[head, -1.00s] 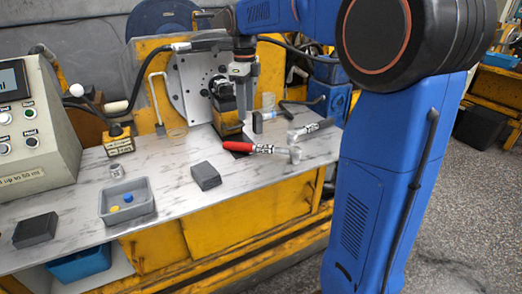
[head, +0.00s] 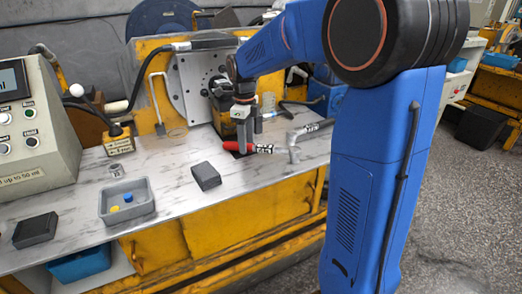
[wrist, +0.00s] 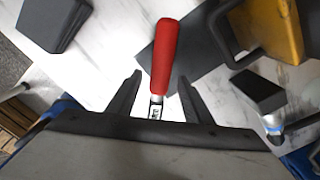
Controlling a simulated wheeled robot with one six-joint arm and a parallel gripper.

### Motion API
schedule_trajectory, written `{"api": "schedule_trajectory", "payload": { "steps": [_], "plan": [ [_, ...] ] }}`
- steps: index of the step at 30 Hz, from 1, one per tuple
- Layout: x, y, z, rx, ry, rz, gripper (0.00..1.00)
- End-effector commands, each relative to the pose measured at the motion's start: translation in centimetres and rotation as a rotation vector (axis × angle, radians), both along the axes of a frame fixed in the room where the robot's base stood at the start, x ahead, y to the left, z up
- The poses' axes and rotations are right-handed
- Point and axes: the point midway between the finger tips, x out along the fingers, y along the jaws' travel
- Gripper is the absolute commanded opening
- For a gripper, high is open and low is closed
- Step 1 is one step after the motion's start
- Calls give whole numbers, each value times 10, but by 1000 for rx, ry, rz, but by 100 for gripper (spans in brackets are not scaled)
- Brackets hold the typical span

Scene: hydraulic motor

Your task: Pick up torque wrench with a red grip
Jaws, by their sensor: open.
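The torque wrench with a red grip (head: 264,149) lies on the marbled worktop, below the hydraulic motor fixture. In the wrist view its red grip (wrist: 164,55) points away from my gripper, and its metal shaft with a dark label runs between the two fingers. My gripper (head: 250,138) is open above the wrench, with one finger on each side of it. The fingers also show in the wrist view (wrist: 155,90), apart from the wrench. The wrench's head end is hidden by my gripper body in the wrist view.
A dark grey block (head: 206,176) sits to the left. A grey bin (head: 127,212) with small blue and yellow pieces stands further left. The yellow fixture (wrist: 268,25) is close by.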

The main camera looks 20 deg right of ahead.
Motion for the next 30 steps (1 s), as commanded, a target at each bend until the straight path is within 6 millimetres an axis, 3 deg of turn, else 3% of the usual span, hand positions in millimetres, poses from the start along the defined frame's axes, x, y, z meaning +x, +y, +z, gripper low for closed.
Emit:
{"api": "schedule_trajectory", "payload": {
  "steps": [4,12,18,30],
  "plan": [
    [0,0,-12,0,0,0,46],
    [0,0,-14,0,0,0,44],
    [0,0,-13,0,0,0,0],
    [1,0,-3,0,-3,0,0]
  ]
}}
